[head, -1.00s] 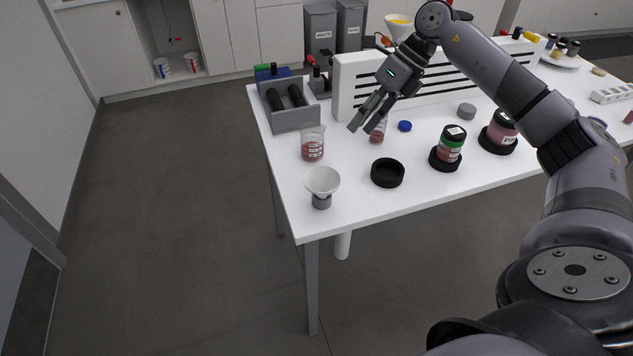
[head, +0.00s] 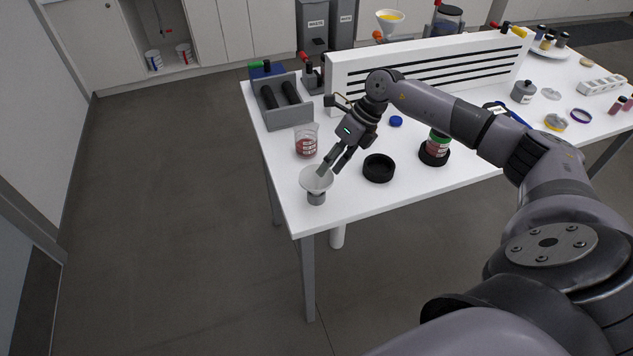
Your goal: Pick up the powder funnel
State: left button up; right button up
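The powder funnel (head: 314,182) is a white cone, upright near the front left corner of the white table, with a grey part (head: 316,198) below it. My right gripper (head: 330,171) points down at the funnel's right rim. Its two fingers are apart, with nothing seen between them. One fingertip overlaps the cone's rim in the picture; I cannot tell whether it touches. My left gripper is not in view.
A beaker with red powder (head: 306,142) stands just behind the funnel. A black ring (head: 379,168) lies to its right, with a green-banded jar (head: 437,147) further right. A grey rack (head: 287,114) and a white slotted panel (head: 430,65) stand behind.

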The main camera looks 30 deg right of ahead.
aim_at(318, 182)
jog(key=shift+p+x, duration=0.65)
jog(key=shift+x, duration=1.25)
jog(key=shift+a+r, duration=0.1)
jog(key=shift+c, duration=0.5)
grip_shut()
